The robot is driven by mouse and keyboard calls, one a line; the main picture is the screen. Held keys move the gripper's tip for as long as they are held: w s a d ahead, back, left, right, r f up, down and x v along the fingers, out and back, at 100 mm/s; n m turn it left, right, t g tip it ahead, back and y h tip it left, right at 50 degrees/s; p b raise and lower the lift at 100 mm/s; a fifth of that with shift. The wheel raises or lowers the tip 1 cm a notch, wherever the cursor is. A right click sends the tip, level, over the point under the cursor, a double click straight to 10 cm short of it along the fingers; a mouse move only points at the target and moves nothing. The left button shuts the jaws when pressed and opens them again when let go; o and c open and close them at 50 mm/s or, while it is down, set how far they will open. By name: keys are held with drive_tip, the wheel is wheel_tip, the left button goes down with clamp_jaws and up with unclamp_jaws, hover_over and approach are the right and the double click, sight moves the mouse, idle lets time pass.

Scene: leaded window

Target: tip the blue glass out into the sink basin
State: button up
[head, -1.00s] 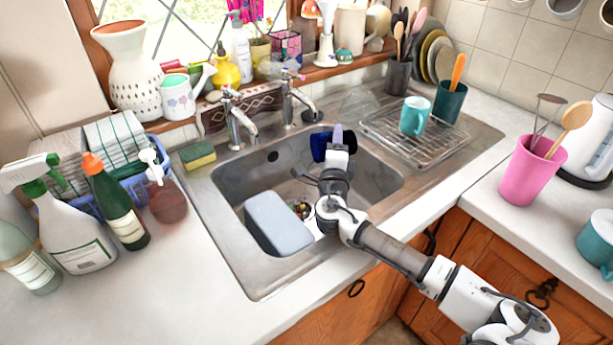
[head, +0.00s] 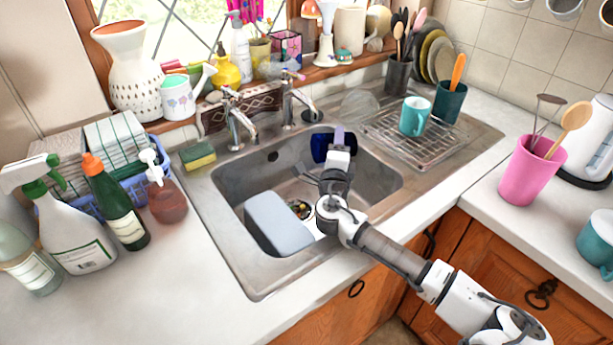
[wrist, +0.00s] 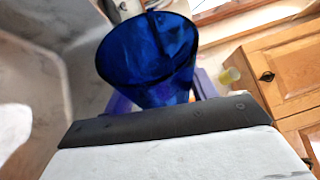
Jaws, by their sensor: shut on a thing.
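The blue glass (head: 320,148) is dark, see-through blue and held above the back part of the sink basin (head: 235,183). My gripper (head: 340,137) is shut on it, with a finger against its side. In the wrist view the glass (wrist: 148,55) flares to a wide mouth, and its narrower end lies between the pale purple fingertips (wrist: 157,98). It looks tilted in the head view, but I cannot tell how far. I see no liquid or contents in it or falling from it.
A pale blue-grey block (head: 278,222) lies in the basin by the drain (head: 300,208). Two taps (head: 238,122) stand behind the basin. A wire rack (head: 425,145) with a teal mug (head: 414,116) is at right. A sponge (head: 197,155) lies at left.

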drive_tip(key=shift+d+f+m+g, duration=0.1)
drive_tip(key=shift+f+m+g, duration=0.2)
drive_tip(key=shift+m, duration=0.3)
drive_tip(key=shift+w+d+f+m+g, duration=0.15)
drive_tip(key=shift+d+f+m, duration=0.2)
drive_tip(key=shift+f, duration=0.2)
drive_tip(key=shift+w+d+f+m+g, duration=0.15)
drive_tip(key=shift+d+f+m, duration=0.15)
drive_tip(key=shift+f, duration=0.2)
drive_tip(key=shift+f+m+g+p, duration=0.45)
drive_tip(key=shift+m+p, duration=0.2)
drive_tip(key=shift+m, duration=0.4)
drive_tip(key=w+d+f+m+g+y+p, duration=0.1)
drive_tip(key=d+f+m+g+y+p, duration=0.2)
drive_tip(key=m, duration=0.6)
drive_tip(key=shift+d+f+y+p, duration=0.15)
drive_tip(key=shift+f+y+p, duration=0.2)
drive_tip(key=shift+f+y, duration=0.55)
drive_tip(key=shift+f+g, duration=0.15)
drive_tip(key=shift+g, duration=0.1)
